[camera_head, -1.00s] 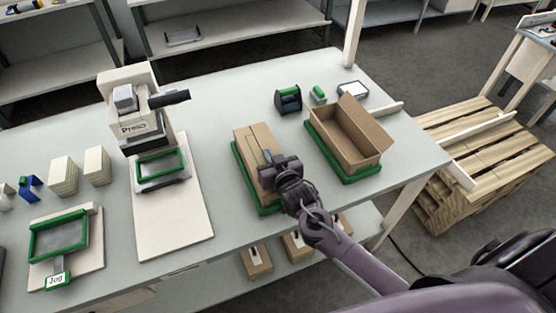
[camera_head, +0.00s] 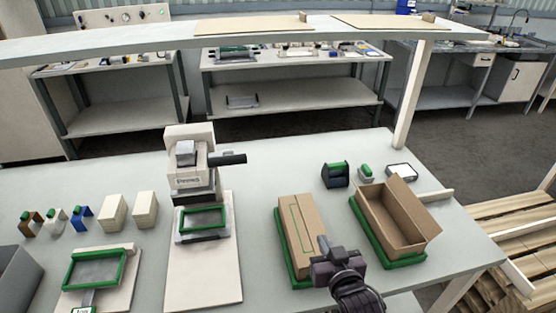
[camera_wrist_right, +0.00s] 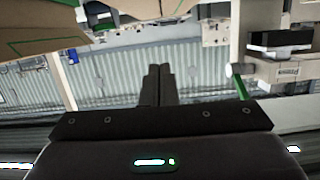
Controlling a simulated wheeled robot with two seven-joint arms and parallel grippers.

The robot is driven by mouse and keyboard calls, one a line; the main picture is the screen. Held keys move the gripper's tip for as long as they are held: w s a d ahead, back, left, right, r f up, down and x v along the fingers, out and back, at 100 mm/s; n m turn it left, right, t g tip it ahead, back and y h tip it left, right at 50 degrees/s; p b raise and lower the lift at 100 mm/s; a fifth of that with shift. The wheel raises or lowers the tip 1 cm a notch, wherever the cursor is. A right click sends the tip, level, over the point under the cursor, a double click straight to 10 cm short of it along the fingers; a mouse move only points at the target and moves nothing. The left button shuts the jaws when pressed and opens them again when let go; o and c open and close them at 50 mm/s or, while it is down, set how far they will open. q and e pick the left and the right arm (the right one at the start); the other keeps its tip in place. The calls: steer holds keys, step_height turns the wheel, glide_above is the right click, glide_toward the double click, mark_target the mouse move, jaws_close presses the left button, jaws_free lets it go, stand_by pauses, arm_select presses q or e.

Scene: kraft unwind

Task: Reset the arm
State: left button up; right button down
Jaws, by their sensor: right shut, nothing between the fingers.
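My right gripper (camera_head: 324,249) is at the lower middle of the head view, beside the right side of a closed cardboard box (camera_head: 298,222) on a green-edged tray. I cannot tell whether it touches the box. In the right wrist view its two dark fingers (camera_wrist_right: 158,72) are together, with nothing between them. Part of a cardboard box (camera_wrist_right: 40,22) shows at that view's upper left. My left gripper is not in view.
An open cardboard box (camera_head: 398,218) sits in a green tray to the right. A press (camera_head: 190,165) stands on the left with a green-framed fixture. A white overhead shelf (camera_head: 130,43) crosses the back. The bench between press and boxes is clear.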

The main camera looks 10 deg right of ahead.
steer(key=s+d+f+n+g, duration=0.1)
steer(key=s+f+n+g, duration=0.15)
steer(key=s+g, duration=1.15)
steer(key=s+f+t+b, duration=0.1)
steer(key=s+f, duration=0.2)
steer(key=f, duration=1.5)
steer(key=s+f+b, duration=0.1)
steer(key=s+f, duration=0.3)
steer(key=f, duration=1.4)
steer(key=s+d+f+b, duration=0.1)
steer(key=s+d+f, duration=0.1)
steer(key=s+f, duration=0.6)
steer(key=s+d+f+g+b, duration=0.1)
steer(key=s+f, duration=0.8)
steer(key=s, duration=0.1)
steer(key=shift+d+h, duration=0.3)
steer(key=shift+d, duration=0.1)
